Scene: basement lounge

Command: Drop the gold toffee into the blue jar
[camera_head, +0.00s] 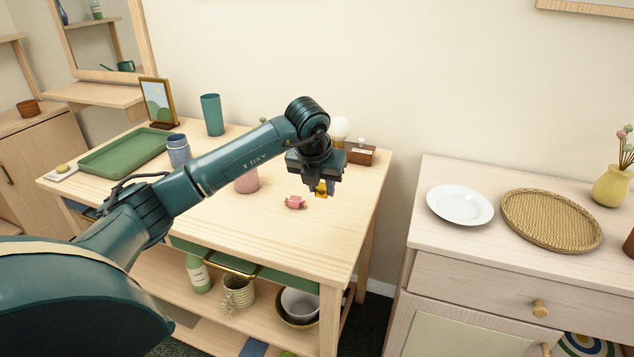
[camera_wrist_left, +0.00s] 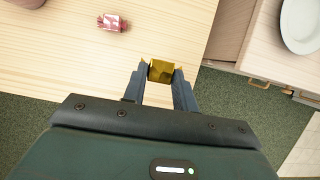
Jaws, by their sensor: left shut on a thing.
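My left gripper (camera_head: 321,187) is shut on the gold toffee (camera_head: 320,190) and holds it over the right part of the wooden table. In the left wrist view the toffee (camera_wrist_left: 161,71) sits between the two fingertips of the left gripper (camera_wrist_left: 160,73). The blue jar (camera_head: 178,150) stands upright on the table, right of the green tray and behind my left arm, which hides its lower part. I cannot see inside the jar. My right gripper is not in view.
A pink wrapped toffee (camera_head: 295,202) lies near the left gripper. A pink jar (camera_head: 246,181) stands partly behind my arm. A green tray (camera_head: 122,152), a teal cup (camera_head: 212,115) and a picture frame (camera_head: 158,102) are at the table's left. A wooden box (camera_head: 360,155) sits at the back.

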